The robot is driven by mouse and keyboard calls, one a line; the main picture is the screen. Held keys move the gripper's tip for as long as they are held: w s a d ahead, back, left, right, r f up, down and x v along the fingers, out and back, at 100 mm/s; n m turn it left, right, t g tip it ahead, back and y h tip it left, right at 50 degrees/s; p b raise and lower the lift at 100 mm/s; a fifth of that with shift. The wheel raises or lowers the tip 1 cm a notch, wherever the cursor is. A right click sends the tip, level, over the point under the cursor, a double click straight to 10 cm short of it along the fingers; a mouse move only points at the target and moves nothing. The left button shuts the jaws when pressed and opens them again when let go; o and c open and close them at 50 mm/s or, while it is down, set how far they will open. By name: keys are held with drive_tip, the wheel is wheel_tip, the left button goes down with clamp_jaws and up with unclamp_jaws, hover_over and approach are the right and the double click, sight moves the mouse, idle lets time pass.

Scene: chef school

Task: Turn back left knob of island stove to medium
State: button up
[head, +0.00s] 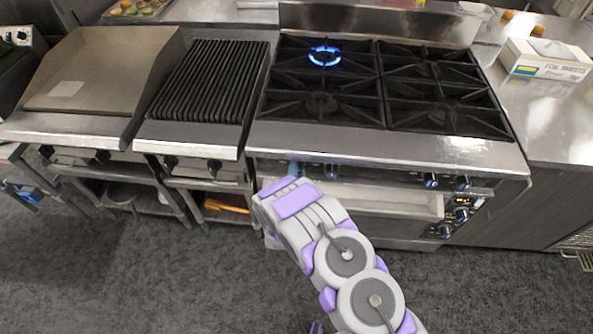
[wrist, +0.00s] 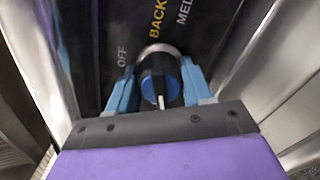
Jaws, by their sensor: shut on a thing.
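The knob (wrist: 158,72) is black with a blue band and a silver ring behind it. It shows in the wrist view between the two blue fingers of my gripper (wrist: 160,88), which is shut on it. A white mark shows on the knob's lower end. The panel (wrist: 95,50) reads "OFF", "BACK" and a cut-off "MED". In the head view, the island stove (head: 400,150) has a blue flame on its back left burner (head: 324,56). My gripper (head: 292,172) is at the left end of its front panel, and my arm hides most of the held knob.
Another knob (head: 331,171) is just right of my gripper. More knobs (head: 431,181) are on the stove's right side. An oven handle (head: 400,207) runs below the panel. A grill (head: 208,82) and a griddle (head: 100,70) stand left. The floor (head: 150,280) in front is clear.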

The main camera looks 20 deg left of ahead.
drive_tip(key=shift+d+f, duration=0.1)
drive_tip(key=shift+d, duration=0.1)
drive_tip(key=o, duration=1)
drive_tip(key=shift+s, duration=0.2)
drive_tip(key=p+v, duration=0.4)
drive_tip(key=v, duration=1.3)
drive_tip(key=shift+w+a, duration=0.1)
